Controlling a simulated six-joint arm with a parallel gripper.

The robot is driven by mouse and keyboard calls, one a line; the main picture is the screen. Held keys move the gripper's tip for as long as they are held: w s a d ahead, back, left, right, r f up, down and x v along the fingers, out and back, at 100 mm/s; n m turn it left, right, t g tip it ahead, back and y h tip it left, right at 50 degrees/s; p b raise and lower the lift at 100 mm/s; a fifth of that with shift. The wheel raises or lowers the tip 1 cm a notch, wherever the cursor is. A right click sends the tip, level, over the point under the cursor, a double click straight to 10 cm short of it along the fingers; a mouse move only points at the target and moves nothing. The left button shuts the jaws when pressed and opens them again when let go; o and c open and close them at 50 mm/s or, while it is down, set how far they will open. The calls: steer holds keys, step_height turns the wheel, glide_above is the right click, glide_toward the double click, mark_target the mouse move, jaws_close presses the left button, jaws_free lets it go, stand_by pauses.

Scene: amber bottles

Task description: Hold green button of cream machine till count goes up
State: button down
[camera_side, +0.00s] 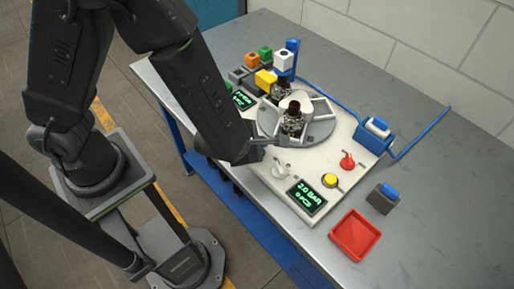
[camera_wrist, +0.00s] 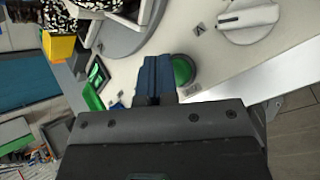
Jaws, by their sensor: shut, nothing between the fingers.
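The cream machine (camera_side: 318,165) lies on the grey table, with a round turntable (camera_side: 322,130) carrying dark, patterned bottles. Its front display (camera_side: 307,196) reads 2.0 bar and what looks like 0 PCS. The green button (camera_wrist: 184,70) shows in the wrist view in a dark green ring, partly covered by my gripper (camera_wrist: 157,62). The dark blue fingers are shut and empty, over the button's left side. Whether they touch or press it I cannot tell. In the side view my arm hides the button and the fingertips.
A yellow button (camera_side: 330,180), a red knob (camera_side: 347,161) and a white knob (camera_side: 280,170) are on the machine. A red tray (camera_side: 355,235) and a grey box with a blue top (camera_side: 383,198) stand to the right. Coloured blocks (camera_side: 265,79) stand behind.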

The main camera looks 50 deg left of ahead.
steer(key=shift+f, duration=0.5)
stand_by(1.5)
steer(key=shift+r, duration=0.1)
stand_by(1.3)
steer(key=shift+r, duration=0.8)
steer(key=shift+r, duration=2.55)
